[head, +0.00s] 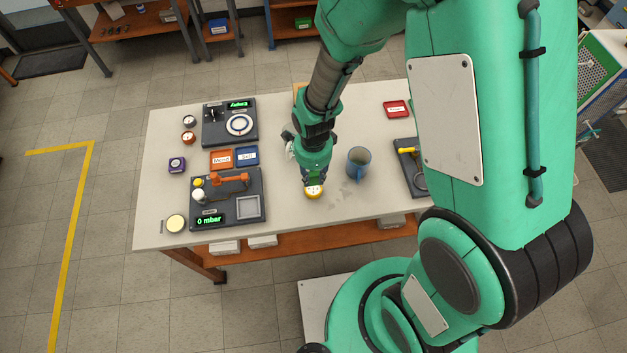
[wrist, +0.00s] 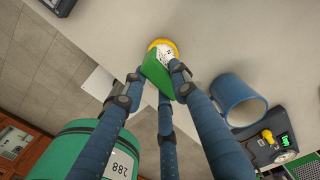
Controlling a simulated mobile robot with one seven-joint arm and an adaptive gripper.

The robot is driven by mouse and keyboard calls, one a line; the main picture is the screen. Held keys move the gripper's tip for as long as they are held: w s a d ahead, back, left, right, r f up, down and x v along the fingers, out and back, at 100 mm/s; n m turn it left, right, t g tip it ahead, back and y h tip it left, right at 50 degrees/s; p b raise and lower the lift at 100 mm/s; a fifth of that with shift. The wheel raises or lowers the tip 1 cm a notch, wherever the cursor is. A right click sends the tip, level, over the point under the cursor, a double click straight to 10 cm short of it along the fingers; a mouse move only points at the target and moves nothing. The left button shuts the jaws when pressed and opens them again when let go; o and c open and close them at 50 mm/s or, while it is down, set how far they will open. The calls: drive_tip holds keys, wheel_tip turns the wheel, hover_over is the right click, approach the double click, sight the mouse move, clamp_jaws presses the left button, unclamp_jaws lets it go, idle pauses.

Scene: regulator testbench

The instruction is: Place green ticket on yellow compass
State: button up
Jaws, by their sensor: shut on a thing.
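The yellow compass (head: 314,193) lies on the table, near its front edge, directly below my gripper (head: 314,180) in the head view. In the wrist view the compass shows its yellow rim (wrist: 161,43) and white face beyond the fingertips. My gripper (wrist: 158,76) is shut on the green ticket (wrist: 158,74), with blue fingers around it. The ticket overlaps the near part of the compass in the wrist view. I cannot tell whether the two touch. In the head view the ticket is hard to tell from my green wrist.
A blue-grey mug (head: 353,168) stands just right of my gripper, also in the wrist view (wrist: 229,99). A red tray (head: 397,109) is farther back. Left are orange (head: 221,159) and blue (head: 247,157) trays and a "0 mbar" panel (head: 253,214). Bare table lies between panel and compass.

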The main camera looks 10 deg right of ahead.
sight(313, 185)
drive_tip(key=shift+f, duration=1.8)
drive_tip(key=shift+f, duration=0.15)
drive_tip(key=o, duration=1)
drive_tip(key=shift+r, duration=0.2)
drive_tip(key=shift+r+p, duration=0.35)
drive_tip(key=shift+r, duration=5.65)
drive_tip(key=shift+r, duration=0.1)
